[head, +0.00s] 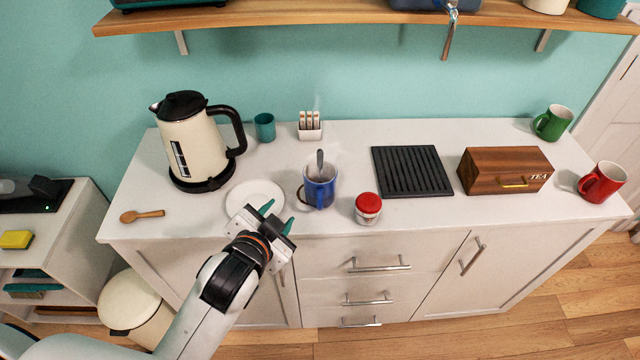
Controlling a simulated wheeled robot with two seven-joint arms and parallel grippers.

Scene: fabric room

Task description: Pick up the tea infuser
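A blue mug (320,189) stands on the white counter near its front edge, with steam above it. A grey metal handle (320,160) sticks up out of the mug. Its lower end is hidden inside, so I cannot tell whether it is the tea infuser or a spoon. My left gripper (277,216) is left of the mug, by the counter's front edge and over the front right of a white plate (250,191). Its two teal fingertips are apart with nothing between them. My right gripper is out of view.
A red-lidded jar (368,208) stands right of the mug. Behind are a kettle (194,140), a teal cup (265,127) and a small packet holder (310,130). A black rack (411,171) and wooden tea box (505,170) are right. A wooden spoon (142,215) lies left.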

